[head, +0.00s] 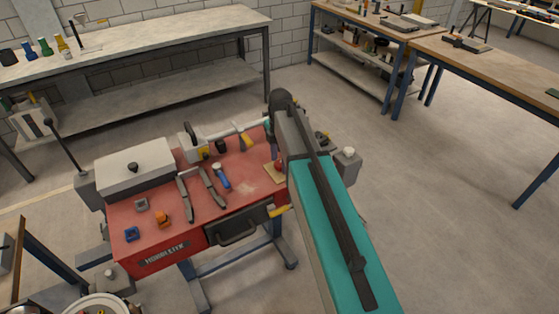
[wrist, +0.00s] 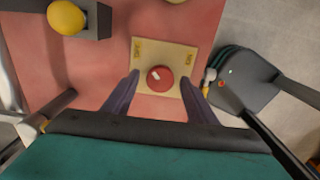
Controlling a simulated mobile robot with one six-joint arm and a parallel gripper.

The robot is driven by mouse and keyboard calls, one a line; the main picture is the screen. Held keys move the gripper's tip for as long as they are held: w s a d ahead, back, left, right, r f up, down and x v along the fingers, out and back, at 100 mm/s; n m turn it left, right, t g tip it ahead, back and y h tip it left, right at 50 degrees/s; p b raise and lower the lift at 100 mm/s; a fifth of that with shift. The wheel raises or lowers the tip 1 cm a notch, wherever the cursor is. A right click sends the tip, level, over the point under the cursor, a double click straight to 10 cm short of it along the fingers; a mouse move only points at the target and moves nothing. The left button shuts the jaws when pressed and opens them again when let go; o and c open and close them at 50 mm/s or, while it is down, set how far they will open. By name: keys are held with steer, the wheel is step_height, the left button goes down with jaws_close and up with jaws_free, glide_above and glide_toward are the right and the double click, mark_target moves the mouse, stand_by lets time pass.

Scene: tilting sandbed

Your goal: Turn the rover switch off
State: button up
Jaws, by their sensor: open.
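The rover switch is a round red knob (wrist: 160,79) with a short white mark on its upper left part. It sits on a beige plate (wrist: 165,50) with small yellow labels at left and right; the left one seems to read OFF and the right one ON. My gripper (wrist: 159,77) is open in the wrist view, with one dark finger on each side of the knob. I see gaps between fingers and knob. In the head view the plate (head: 272,174) shows at the right end of the red bench top, and my arm hides the gripper.
The red bench (head: 150,240) holds a grey box (head: 133,168), several hand tools and small coloured blocks. A yellow ball-shaped thing (wrist: 66,18) on a dark block is at the wrist view's upper left. A dark grey bracket (wrist: 245,82) stands right of the plate.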

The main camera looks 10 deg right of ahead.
mark_target(280, 164)
steer(key=shift+r, duration=0.15)
step_height(280, 164, up, 14)
steer(key=b, duration=0.3)
steer(key=shift+f, duration=0.25)
stand_by(0.4)
